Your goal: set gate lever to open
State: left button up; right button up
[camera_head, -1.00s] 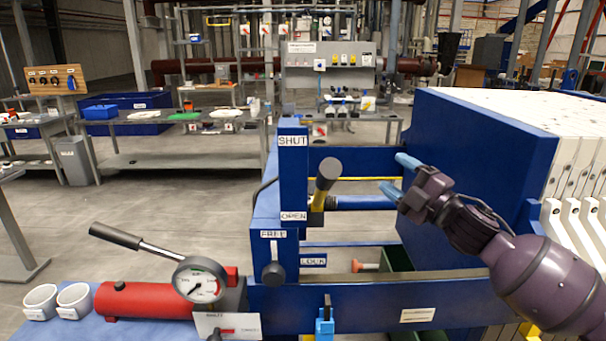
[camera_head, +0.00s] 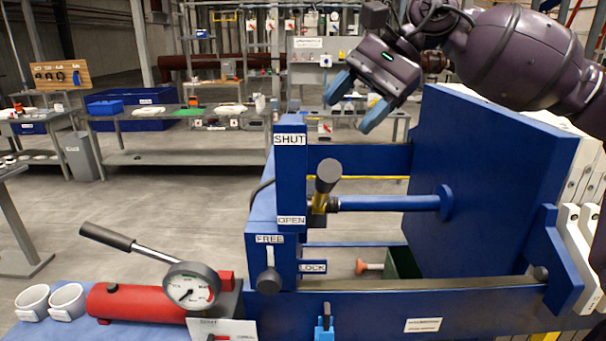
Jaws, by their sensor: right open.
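The gate lever (camera_head: 327,177) has a dark grey knob on a yellow stem. It stands at the right side of the blue post (camera_head: 291,185), with its knob raised above its foot near the "OPEN" label (camera_head: 291,220) and below the "SHUT" label (camera_head: 290,140). The knob tilts slightly right and seems to point toward me. My right gripper (camera_head: 356,103) is open and empty, above and to the right of the lever and apart from it. Its blue fingers point down and left. My left gripper is out of view.
A blue rod (camera_head: 388,203) runs right from the lever to the big blue plate (camera_head: 490,185). Below are a "FREE"/"LOCK" lever (camera_head: 269,282), a red pump cylinder (camera_head: 140,303) with a gauge (camera_head: 191,287), and a front rail (camera_head: 400,305). The space between gripper and lever looks free.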

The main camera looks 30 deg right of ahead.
aim_at(326, 190)
jog(key=a+f+n, duration=0.1)
jog(key=f, duration=0.2)
jog(key=a+f+n+h+p, duration=0.1)
jog(key=a+f, duration=0.1)
jog(key=f, duration=0.1)
jog(key=a+f+n+g, duration=0.1)
jog(key=f, duration=0.3)
jog(key=shift+s+a+f, duration=0.1)
jog(key=shift+s+a, duration=0.15)
jog(key=shift+a, duration=0.1)
grip_shut()
dwell(0.3)
